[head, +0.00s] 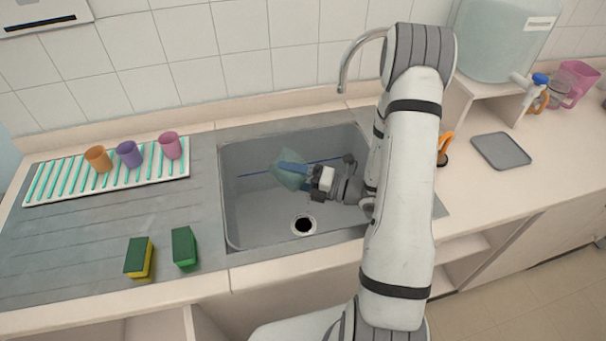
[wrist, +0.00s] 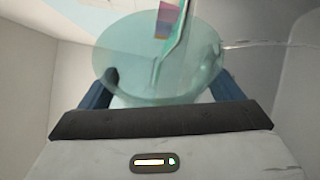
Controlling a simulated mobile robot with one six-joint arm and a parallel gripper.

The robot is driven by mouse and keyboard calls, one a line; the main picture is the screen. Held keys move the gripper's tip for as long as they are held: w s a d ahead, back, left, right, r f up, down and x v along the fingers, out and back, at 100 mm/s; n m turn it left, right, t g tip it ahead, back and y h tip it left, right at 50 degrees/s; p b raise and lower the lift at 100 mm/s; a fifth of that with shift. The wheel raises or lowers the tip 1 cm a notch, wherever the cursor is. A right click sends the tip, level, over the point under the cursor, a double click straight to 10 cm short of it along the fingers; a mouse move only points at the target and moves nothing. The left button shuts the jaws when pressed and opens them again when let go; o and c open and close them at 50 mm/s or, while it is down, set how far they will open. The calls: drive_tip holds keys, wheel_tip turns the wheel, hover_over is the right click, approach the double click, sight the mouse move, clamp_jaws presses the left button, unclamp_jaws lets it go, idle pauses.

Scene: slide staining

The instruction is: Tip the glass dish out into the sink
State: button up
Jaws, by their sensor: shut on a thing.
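The glass dish (wrist: 125,62) is a clear, greenish round dish between my gripper's two blue fingers in the wrist view. In the head view the dish (head: 287,172) hangs inside the grey sink (head: 262,215), above its floor and left of my wrist. It looks tilted there. My gripper (head: 296,168) is shut on the dish. A long thin strip with a pink and purple patch shows over the dish in the wrist view; I cannot tell whether it is inside or seen through the glass. Whether liquid is in the dish cannot be told.
The drain (head: 303,225) is below my gripper. A curved tap (head: 345,70) stands behind. Left are a striped rack (head: 60,180) with orange, purple and pink cups, and two sponges (head: 184,247). A grey tray (head: 501,151) and a large tank (head: 500,40) are right.

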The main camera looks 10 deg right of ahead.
drive_tip(key=shift+w+d+r+m, duration=0.15)
drive_tip(key=shift+w+d+m, duration=0.05)
drive_tip(key=shift+d+m, duration=0.1)
drive_tip(key=shift+r+m+p, duration=0.1)
drive_tip(key=shift+m+p, duration=0.2)
drive_tip(key=shift+p, duration=0.05)
drive_tip(key=shift+w+d+r+m+p, duration=0.1)
drive_tip(key=shift+d+r+m+p, duration=0.05)
drive_tip(key=shift+m+p, duration=0.2)
drive_tip(key=shift+w+d+r+m+t+y+p, duration=0.15)
drive_tip(key=shift+d+r+m+t+y+p, duration=0.2)
drive_tip(key=shift+m+t+p, duration=0.3)
drive_tip(key=shift+w+m+p, duration=0.15)
drive_tip(key=shift+m+p, duration=0.45)
drive_tip(key=shift+p, duration=0.05)
